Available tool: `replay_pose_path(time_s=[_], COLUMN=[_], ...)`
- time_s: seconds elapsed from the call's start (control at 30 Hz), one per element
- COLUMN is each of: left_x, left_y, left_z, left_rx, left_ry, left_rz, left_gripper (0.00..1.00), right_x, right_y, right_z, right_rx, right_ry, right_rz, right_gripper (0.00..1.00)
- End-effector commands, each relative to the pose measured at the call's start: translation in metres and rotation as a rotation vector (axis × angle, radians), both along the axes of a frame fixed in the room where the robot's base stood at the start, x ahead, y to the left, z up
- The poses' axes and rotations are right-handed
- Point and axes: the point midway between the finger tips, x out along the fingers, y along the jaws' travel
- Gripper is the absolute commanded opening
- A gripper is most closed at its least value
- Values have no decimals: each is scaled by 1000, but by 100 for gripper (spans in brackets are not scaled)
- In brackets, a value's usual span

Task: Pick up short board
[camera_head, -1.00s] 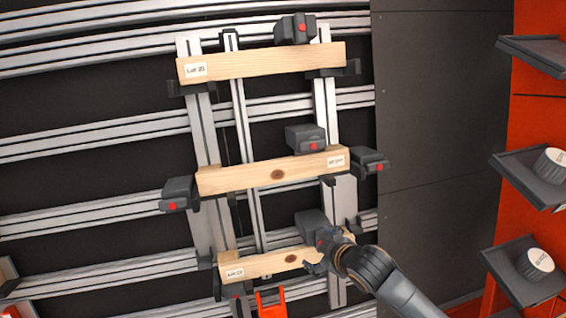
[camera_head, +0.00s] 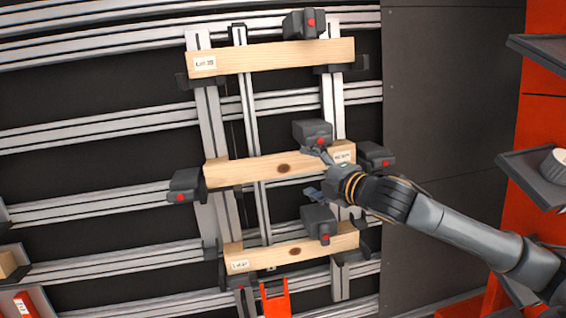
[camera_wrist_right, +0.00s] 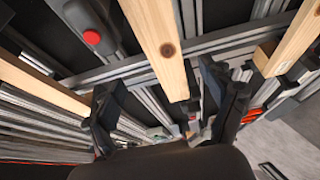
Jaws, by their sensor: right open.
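Three pale wooden boards lie across the upright rails: a top board (camera_head: 270,58), a middle board (camera_head: 255,170) with a knot, and a bottom board (camera_head: 275,254), which looks shortest. My right gripper (camera_head: 321,175) is at the right end of the middle board, one finger near its upper edge and one below it. In the right wrist view, a knotted board (camera_wrist_right: 158,30) reaches between the spread fingers of my open gripper (camera_wrist_right: 165,103). I cannot tell whether the fingers touch it. My left gripper is out of view.
Dark clamp blocks with red buttons sit around the boards, one (camera_head: 312,133) just above the gripper and one (camera_head: 318,222) just below. Another clamp (camera_head: 375,155) is at the middle board's right end. An orange bracket (camera_head: 275,300) stands below. Shelves (camera_head: 538,178) are at right.

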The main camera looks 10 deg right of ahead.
Motion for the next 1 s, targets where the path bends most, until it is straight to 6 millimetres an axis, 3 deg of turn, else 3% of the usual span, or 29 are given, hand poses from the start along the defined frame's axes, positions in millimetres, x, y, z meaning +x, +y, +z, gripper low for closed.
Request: replay_pose_path(time_s=[0.2,0.8,1.0], left_x=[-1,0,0], left_y=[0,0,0], left_z=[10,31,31], left_rx=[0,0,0], left_ry=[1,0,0], left_rz=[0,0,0], left_gripper=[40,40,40], right_x=[33,77,80], right_y=[15,44,45], right_z=[-16,-46,-49], right_rx=[2,1,0], right_ry=[-1,1,0], right_rz=[-3,-3,-2], right_gripper=[83,83,83])
